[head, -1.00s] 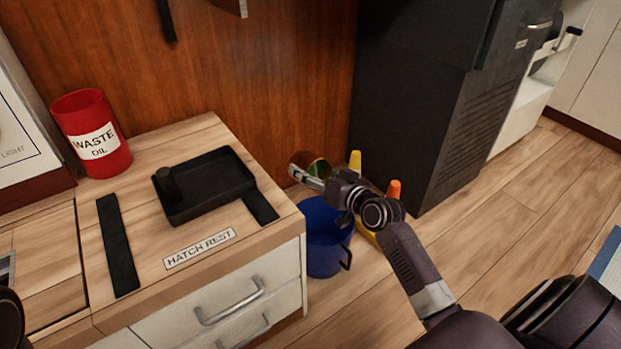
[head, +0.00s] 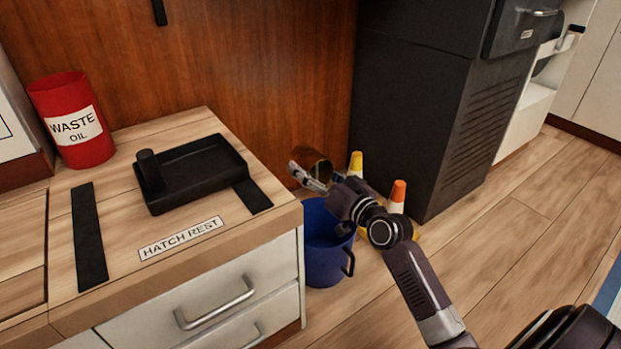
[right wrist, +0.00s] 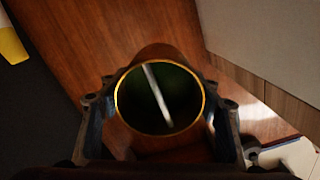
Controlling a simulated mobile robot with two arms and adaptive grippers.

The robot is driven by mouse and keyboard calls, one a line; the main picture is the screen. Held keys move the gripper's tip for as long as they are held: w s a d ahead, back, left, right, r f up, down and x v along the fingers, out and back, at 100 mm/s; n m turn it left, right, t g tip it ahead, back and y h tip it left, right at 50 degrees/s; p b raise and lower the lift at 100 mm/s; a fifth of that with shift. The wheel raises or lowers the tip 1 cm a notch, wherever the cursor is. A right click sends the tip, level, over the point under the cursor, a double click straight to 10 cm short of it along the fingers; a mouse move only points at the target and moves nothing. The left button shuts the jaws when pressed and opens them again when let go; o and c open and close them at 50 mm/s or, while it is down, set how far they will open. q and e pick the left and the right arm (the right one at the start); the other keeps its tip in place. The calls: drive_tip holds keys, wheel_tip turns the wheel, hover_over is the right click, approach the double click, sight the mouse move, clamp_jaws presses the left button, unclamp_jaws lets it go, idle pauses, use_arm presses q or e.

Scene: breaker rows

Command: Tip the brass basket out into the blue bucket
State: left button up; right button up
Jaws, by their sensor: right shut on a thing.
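The brass basket (head: 317,160) is small and round, with a bright brass rim. My right gripper (head: 308,178) is shut on it and holds it in the air near the wood panel, just above and behind the blue bucket. In the right wrist view the basket (right wrist: 160,65) sits between the fingers (right wrist: 160,120), its round mouth facing the camera. A thin pale strip shows across its dark green inside; I cannot tell what it is. The blue bucket (head: 325,265) stands upright on the floor beside the drawer cabinet; my arm partly covers its mouth. My left gripper is not in view.
The cabinet (head: 200,262) with a black tray (head: 205,178) and a red waste oil can (head: 75,105) is at the left. Floor at right is clear.

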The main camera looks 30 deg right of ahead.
drive_tip(key=shift+s+f+t+b, duration=0.25)
drive_tip(key=shift+t+b, duration=0.65)
drive_tip(key=shift+b, duration=2.05)
drive_tip(key=shift+s+a+r+y+p, duration=0.1)
drive_tip(key=shift+r+y+p, duration=0.2)
drive_tip(key=shift+r, duration=0.1)
drive_tip(key=shift+s+r+t, duration=0.1)
drive_tip(key=shift+s+t, duration=0.1)
drive_tip(key=shift+t, duration=0.3)
drive_tip(key=shift+r+t, duration=0.1)
drive_tip(key=shift+t, duration=0.2)
drive_tip(key=shift+s+t+p, duration=0.3)
drive_tip(key=shift+t+p, duration=0.05)
drive_tip(key=shift+t, duration=0.05)
